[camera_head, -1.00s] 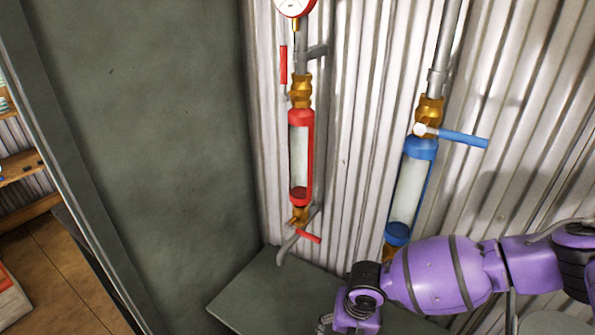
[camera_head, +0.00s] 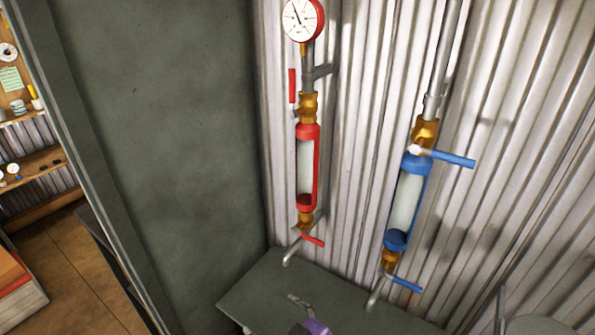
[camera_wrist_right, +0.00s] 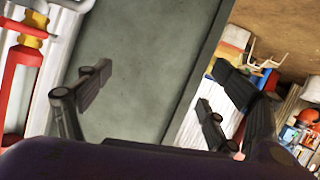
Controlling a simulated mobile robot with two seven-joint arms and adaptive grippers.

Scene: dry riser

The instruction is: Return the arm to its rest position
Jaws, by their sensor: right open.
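My right gripper (camera_wrist_right: 160,80) is open in the right wrist view, its dark fingers spread with nothing between them. My left gripper is not in view.
A pressure gauge (camera_head: 303,20) sits above the red cylinder. Red handles (camera_head: 292,86) and blue handles (camera_head: 455,159) stick out from the pipes. A dark green panel (camera_head: 165,150) stands left of the corrugated wall. The grey ledge (camera_head: 350,300) looks mostly clear.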

